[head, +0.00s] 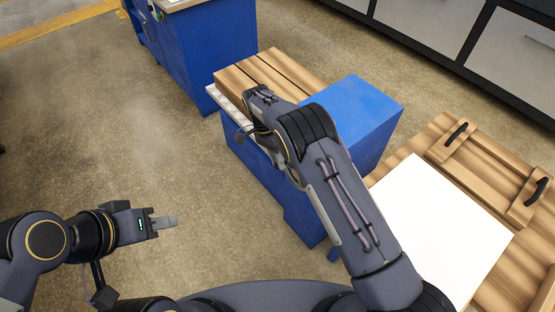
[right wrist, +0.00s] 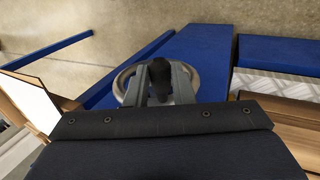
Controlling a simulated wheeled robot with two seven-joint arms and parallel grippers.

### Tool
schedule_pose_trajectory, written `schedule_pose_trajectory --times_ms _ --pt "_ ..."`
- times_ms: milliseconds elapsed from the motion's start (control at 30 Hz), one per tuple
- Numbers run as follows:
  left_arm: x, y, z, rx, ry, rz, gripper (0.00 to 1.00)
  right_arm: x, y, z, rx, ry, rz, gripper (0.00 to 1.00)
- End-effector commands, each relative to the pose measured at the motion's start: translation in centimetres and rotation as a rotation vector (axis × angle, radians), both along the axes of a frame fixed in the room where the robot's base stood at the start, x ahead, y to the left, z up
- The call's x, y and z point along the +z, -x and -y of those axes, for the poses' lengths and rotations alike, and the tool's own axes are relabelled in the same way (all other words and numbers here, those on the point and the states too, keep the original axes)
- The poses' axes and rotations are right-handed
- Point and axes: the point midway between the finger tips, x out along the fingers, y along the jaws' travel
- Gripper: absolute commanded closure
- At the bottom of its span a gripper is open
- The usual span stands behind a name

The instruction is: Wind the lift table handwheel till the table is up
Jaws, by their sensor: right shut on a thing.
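The handwheel (right wrist: 122,84) is a pale metal ring on the blue side of a machine in the right wrist view. My right gripper (right wrist: 160,82) is shut on its dark handle knob (right wrist: 160,72). In the head view my right arm hides the wheel and most of this gripper. The lift table appears to be the blue unit (head: 262,165) with a light patterned edge (head: 228,104) under wooden planks (head: 245,72); its exact height is unclear. My left gripper (head: 165,222) is over bare floor at the left, away from the unit; its finger gap cannot be made out.
A blue box-like top (head: 362,105) rises beside the planks. At the right a wooden table (head: 500,245) holds a white sheet (head: 440,225) and a wooden tray with black handles (head: 487,165). Another blue cabinet (head: 205,45) stands behind. The floor at the left is clear.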

Motion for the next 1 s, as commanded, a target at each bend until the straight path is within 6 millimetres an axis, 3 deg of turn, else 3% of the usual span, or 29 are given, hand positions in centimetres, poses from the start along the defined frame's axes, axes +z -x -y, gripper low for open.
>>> schedule_pose_trajectory --times_ms 167,200,333,667,1000 --pt "0.0 0.0 0.0 0.0 0.0 0.0 0.64 0.0 -0.1 0.0 0.0 -0.003 0.005 1.0" --pt "0.0 0.0 0.0 0.0 0.0 0.0 0.64 0.0 -0.1 0.0 0.0 -0.002 0.005 0.75" --pt "0.0 0.0 0.0 0.0 0.0 0.0 0.64 0.0 -0.1 0.0 0.0 -0.002 0.004 0.57" --pt "0.0 0.0 0.0 0.0 0.0 0.0 0.64 0.3 -0.2 -0.1 0.0 -0.002 0.005 0.57" --pt "-0.3 0.0 0.0 0.0 0.0 0.0 0.64 5.1 -2.0 -1.4 0.0 -0.003 0.006 0.57"
